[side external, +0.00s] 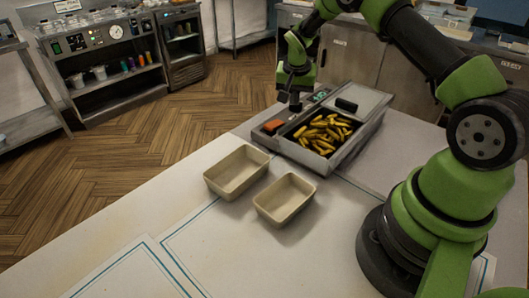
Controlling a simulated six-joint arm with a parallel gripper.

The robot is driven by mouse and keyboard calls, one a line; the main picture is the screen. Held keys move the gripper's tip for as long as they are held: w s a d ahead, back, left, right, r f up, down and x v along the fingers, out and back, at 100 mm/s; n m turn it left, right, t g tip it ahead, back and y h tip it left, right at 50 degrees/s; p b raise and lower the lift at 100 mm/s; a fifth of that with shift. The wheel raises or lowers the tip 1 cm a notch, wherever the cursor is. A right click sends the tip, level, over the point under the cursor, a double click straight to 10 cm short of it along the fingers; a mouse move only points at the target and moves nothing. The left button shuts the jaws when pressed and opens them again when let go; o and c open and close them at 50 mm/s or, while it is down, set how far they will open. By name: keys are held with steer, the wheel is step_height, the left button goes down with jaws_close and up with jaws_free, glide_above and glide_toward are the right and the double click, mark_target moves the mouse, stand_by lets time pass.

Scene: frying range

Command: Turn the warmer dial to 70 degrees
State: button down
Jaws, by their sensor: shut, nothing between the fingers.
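The warmer (335,163) is a grey metal box on the white table, filled with yellow fries (323,133). An orange block (274,127) sits at its left corner. A small panel with a green display (320,96) is at its back left edge. My gripper (295,106) points down over this back left edge, just left of the display, shut with nothing in it. I cannot make out the dial or its reading; the gripper may cover it. Whether the fingertips touch the warmer is too small to tell.
Two empty beige trays, one at left (237,171) and one at right (285,199), stand in front of the warmer. A black handle (346,104) lies on the warmer's grey lid (358,95). The table's front left is clear apart from blue outlines. Counters stand behind.

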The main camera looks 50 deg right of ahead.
steer(key=shift+a+x, duration=0.25)
steer(key=shift+x, duration=1)
steer(key=shift+s+f, duration=0.2)
steer(key=shift+f, duration=0.05)
steer(key=shift+d, duration=0.15)
steer(key=shift+s+d, duration=0.15)
steer(key=shift+s, duration=0.1)
steer(key=shift+s+a, duration=0.25)
steer(key=shift+a, duration=0.1)
steer(key=shift+w+d+v, duration=0.15)
steer(key=shift+v, duration=0.85)
steer(key=shift+w+d+v, duration=0.15)
steer(key=shift+w+v, duration=0.05)
steer(key=shift+v, duration=0.8)
steer(key=shift+w+d+v, duration=0.15)
steer(key=shift+v, duration=0.9)
steer(key=shift+r, duration=0.15)
